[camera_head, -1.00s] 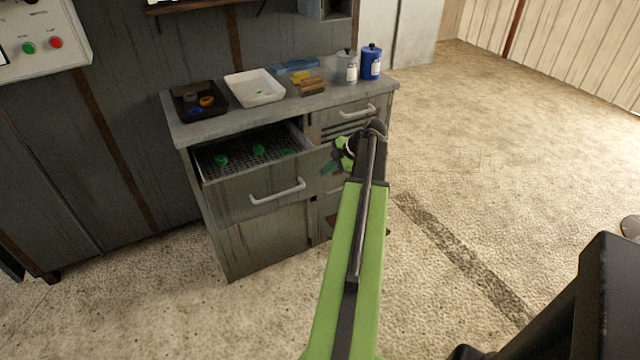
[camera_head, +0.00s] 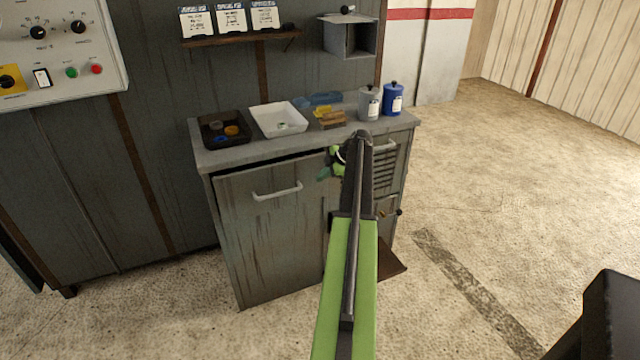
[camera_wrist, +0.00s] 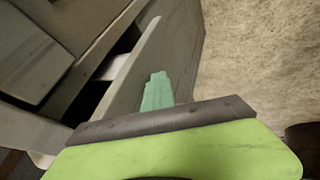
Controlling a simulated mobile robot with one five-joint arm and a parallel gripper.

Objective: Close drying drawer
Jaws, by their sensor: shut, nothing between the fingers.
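The drying drawer's grey front (camera_head: 250,190), with its pale bar handle (camera_head: 277,192), stands at the left of the cabinet under the worktop. It sits close to the cabinet, with a dark gap along its top edge; the drawer's inside is hidden. My gripper (camera_head: 326,173) is at the right edge of this front, partly hidden by my arm. In the wrist view my gripper (camera_wrist: 157,92) has its teal fingertips together and empty, close to a grey panel edge with a dark gap behind it. I cannot tell whether they touch it.
The worktop (camera_head: 225,158) holds a black tray (camera_head: 222,143), a white tray (camera_head: 278,133), a grey canister (camera_head: 369,105) and a blue canister (camera_head: 393,100). Drawers with handles are at the right of the cabinet. A brown panel (camera_head: 391,262) sticks out low there.

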